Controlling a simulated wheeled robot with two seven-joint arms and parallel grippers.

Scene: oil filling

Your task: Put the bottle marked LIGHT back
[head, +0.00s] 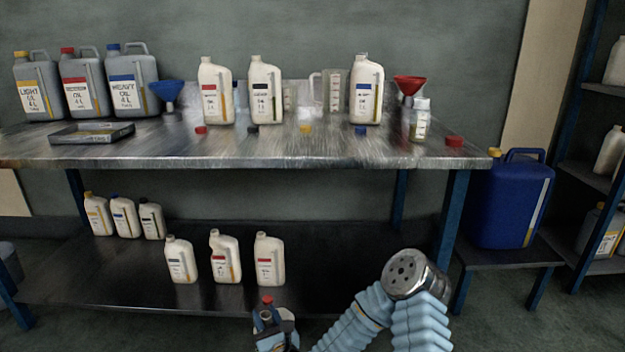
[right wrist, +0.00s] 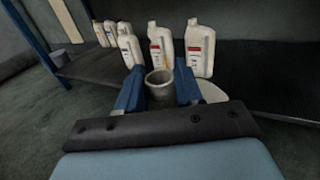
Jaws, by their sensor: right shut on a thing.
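A grey jug (head: 38,88) with a yellow label reading LIGHT OIL 4L stands upright at the left end of the workbench. I cannot tell whether any smaller white bottle is marked LIGHT, as their labels are too small to read. My right gripper (head: 270,328) is low at the bottom of the head view, in front of the lower shelf. In the right wrist view its blue fingers (right wrist: 159,92) are shut on a pale round-mouthed container (right wrist: 158,79). My left gripper is not in view.
The workbench (head: 330,150) holds several jugs, white bottles, funnels, beakers and loose caps. White bottles stand on the lower shelf (head: 100,285) in two rows, including a front one (head: 269,262). The shelf's right part is bare. A blue canister (head: 510,205) stands right of the bench.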

